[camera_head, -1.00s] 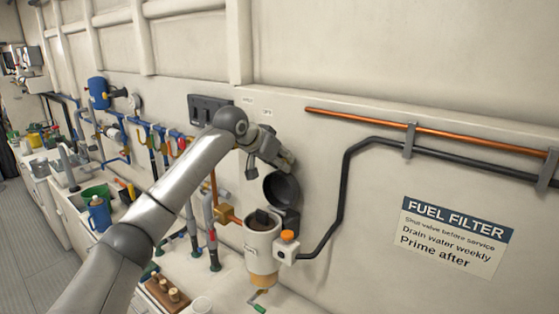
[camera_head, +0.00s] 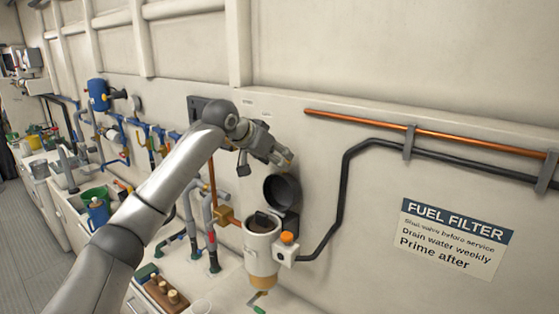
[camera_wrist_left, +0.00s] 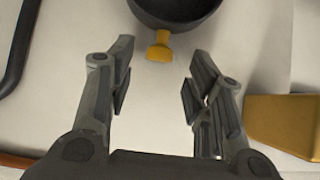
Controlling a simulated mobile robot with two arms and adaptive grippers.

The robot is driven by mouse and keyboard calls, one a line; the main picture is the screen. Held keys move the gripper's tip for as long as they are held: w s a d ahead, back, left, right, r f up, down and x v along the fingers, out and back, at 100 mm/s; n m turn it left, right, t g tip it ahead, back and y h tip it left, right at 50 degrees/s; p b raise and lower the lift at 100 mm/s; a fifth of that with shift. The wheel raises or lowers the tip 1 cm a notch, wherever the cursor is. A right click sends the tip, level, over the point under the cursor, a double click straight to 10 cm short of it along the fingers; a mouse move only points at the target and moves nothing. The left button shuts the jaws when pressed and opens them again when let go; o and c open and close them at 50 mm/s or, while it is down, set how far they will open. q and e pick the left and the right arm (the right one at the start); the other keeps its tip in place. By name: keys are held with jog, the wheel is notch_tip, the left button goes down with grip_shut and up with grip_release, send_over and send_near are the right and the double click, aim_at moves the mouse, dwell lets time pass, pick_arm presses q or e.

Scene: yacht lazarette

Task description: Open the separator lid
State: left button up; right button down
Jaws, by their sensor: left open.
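The fuel separator (camera_head: 262,243) is a white cylinder with an amber lower part, mounted by the wall in the head view. Its dark round lid (camera_head: 283,191) stands raised and tilted back against the wall side, so the top opening shows. In the left wrist view the dark lid (camera_wrist_left: 178,8) is at the top edge, with a yellow tab (camera_wrist_left: 159,46) on its rim. My left gripper (camera_head: 286,158) is just above the lid, apart from it. In the wrist view its fingers (camera_wrist_left: 157,90) are spread with nothing between them. My right gripper is not in view.
An orange-capped white fitting (camera_head: 287,248) sits beside the separator, with a black hose (camera_head: 339,190) running up the wall. A copper pipe (camera_head: 400,125) and a fuel filter sign (camera_head: 455,238) are at right. Valves and a blue jug (camera_head: 98,212) are at left.

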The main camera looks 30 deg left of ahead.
pick_arm(q)
jog(key=v, duration=0.9)
jog(key=shift+s, duration=0.2)
jog(key=shift+r, duration=0.1)
